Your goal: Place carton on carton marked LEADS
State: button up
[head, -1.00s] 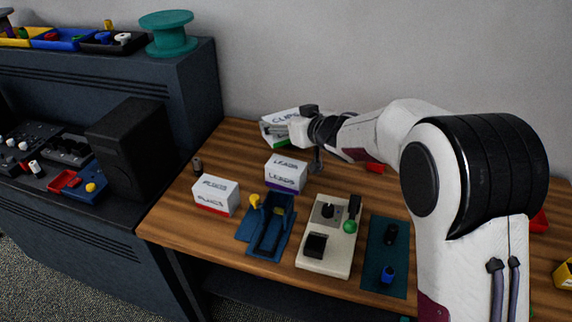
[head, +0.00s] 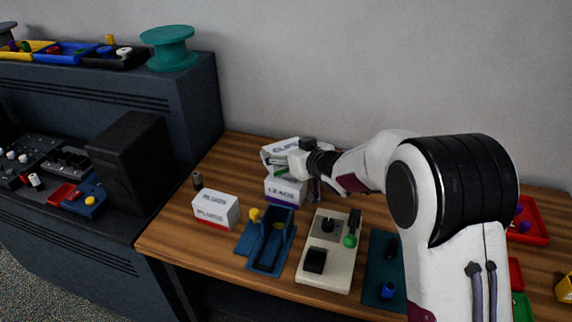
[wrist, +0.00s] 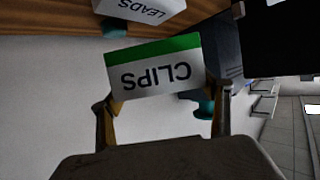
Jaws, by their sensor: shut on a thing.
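The white CLIPS carton (head: 279,147) with a green stripe is tilted in my gripper, above the table. In the wrist view the same carton (wrist: 155,78) sits between both fingers of my gripper (wrist: 165,108), which is shut on it. The white LEADS carton (head: 286,193) with a purple stripe stands on the table. In the head view the CLIPS carton overlaps its top. In the wrist view the LEADS carton (wrist: 140,9) shows apart from the held one, beyond it. My gripper's fingers are partly hidden in the head view.
A third white carton with a red stripe (head: 216,209) stands left of the LEADS carton. A blue fixture (head: 268,243) and a cream switch panel (head: 330,252) lie in front. A small dark cylinder (head: 197,180) stands at the left. Red trays (head: 540,222) are at the right.

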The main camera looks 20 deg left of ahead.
jog(key=shift+f, duration=0.55)
jog(key=shift+f, duration=1.85)
jog(key=shift+f, duration=0.15)
jog(key=o, duration=1.3)
jog(key=shift+s+d+r, duration=0.4)
jog(key=shift+d, duration=0.05)
jog(key=v, duration=1)
jog(key=shift+s+d, duration=0.2)
jog(key=shift+r, duration=0.1)
